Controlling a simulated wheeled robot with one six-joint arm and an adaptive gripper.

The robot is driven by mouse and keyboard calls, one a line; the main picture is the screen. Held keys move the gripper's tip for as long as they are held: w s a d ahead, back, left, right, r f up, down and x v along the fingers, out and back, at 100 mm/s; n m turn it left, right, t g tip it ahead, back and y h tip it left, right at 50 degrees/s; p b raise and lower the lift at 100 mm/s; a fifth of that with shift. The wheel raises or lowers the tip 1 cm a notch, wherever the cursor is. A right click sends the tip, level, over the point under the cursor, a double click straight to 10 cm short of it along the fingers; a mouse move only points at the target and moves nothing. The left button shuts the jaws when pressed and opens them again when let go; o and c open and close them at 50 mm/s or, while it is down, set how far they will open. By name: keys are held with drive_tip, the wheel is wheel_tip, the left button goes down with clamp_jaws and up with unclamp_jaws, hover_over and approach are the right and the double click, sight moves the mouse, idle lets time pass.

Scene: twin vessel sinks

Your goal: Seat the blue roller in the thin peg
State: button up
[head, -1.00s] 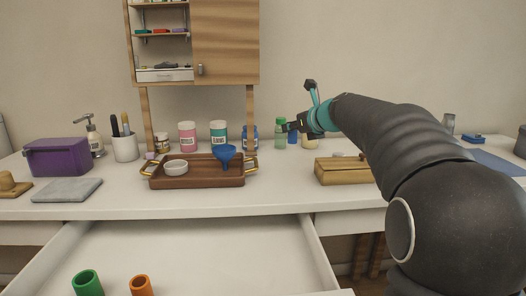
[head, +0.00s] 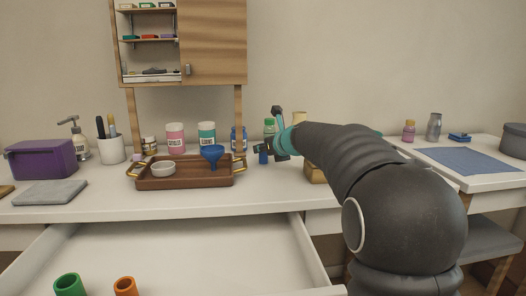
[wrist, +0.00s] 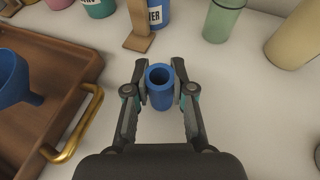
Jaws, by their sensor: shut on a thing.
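The blue roller (wrist: 161,101) is a short hollow tube, held upright between the fingertips of my gripper (wrist: 160,82) in the wrist view. In the head view the roller (head: 263,158) shows below my gripper (head: 264,148), just right of the tray's right handle. My gripper is shut on it over the white counter; I cannot tell the exact height above the counter. I cannot make out a thin peg in either view.
A brown tray (head: 185,182) with a white bowl and blue funnel stands left of the roller. Bottles (head: 207,134) line the back. A wooden box (head: 315,172) is partly hidden behind my arm. The open drawer (head: 190,255) holds green and orange tubes.

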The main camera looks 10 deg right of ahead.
drive_tip(key=shift+f, duration=0.1)
drive_tip(key=o, duration=0.7)
